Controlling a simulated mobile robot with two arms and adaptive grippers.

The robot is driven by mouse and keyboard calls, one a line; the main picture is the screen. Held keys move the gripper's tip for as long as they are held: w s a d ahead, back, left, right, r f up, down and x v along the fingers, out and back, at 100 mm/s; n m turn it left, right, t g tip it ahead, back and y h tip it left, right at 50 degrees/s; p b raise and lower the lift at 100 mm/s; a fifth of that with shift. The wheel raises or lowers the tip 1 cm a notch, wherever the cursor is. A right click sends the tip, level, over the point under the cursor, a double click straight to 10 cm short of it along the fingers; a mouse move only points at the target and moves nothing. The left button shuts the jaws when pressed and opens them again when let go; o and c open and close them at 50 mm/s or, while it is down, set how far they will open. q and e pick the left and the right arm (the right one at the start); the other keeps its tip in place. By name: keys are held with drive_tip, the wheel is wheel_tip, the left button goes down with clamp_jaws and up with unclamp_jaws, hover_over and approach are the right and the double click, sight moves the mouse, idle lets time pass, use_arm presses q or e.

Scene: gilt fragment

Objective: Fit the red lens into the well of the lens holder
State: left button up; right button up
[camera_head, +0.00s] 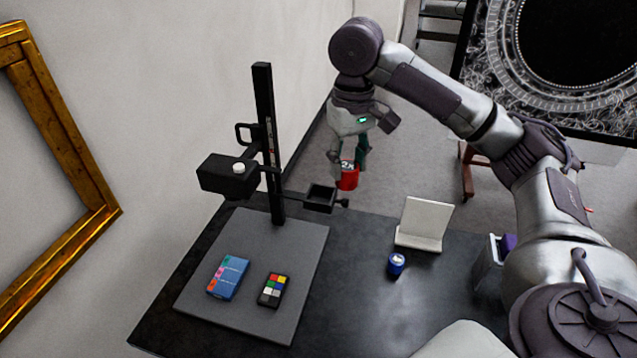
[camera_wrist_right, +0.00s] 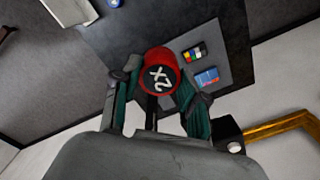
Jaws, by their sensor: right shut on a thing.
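The red lens (camera_head: 348,178), marked 2X on top, is held between the fingers of my right gripper (camera_head: 349,163). In the right wrist view the lens (camera_wrist_right: 160,76) sits between the green-sided fingers of the gripper (camera_wrist_right: 160,92). The lens holder (camera_head: 319,199) is a small black square frame with a knob, on an arm of the black upright stand. The lens is in the air, up and to the right of the holder in the head view, apart from it. In the wrist view the holder is mostly hidden behind lens and fingers. My left gripper is not in view.
The black stand (camera_head: 265,120) carries a black box-shaped head (camera_head: 228,176) over a grey baseboard (camera_head: 230,290). A blue booklet (camera_head: 228,277) and a colour card (camera_head: 272,290) lie there. A blue cylinder (camera_head: 396,264) and white rest (camera_head: 424,224) stand on the dark table (camera_head: 345,310).

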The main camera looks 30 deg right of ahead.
drive_tip(key=w+f, duration=0.1)
drive_tip(key=w, duration=0.1)
drive_tip(key=w+a+f+p, duration=0.2)
drive_tip(key=w, duration=0.1)
drive_tip(key=shift+w+f, duration=0.25)
drive_tip(key=shift+w, duration=0.1)
wheel_tip(320, 180, down, 3)
drive_tip(key=shift+f+p, duration=0.15)
drive_tip(key=shift+p, duration=0.85)
drive_tip(key=shift+w+f, duration=0.1)
drive_tip(key=shift+f, duration=0.3)
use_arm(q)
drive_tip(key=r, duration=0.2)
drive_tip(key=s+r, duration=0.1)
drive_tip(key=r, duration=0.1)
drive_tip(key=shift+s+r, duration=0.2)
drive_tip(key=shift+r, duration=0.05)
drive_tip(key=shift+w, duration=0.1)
use_arm(e)
drive_tip(key=shift+f, duration=0.1)
drive_tip(key=o, duration=1.1)
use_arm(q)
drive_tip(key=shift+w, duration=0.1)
use_arm(e)
drive_tip(key=shift+o, duration=0.2)
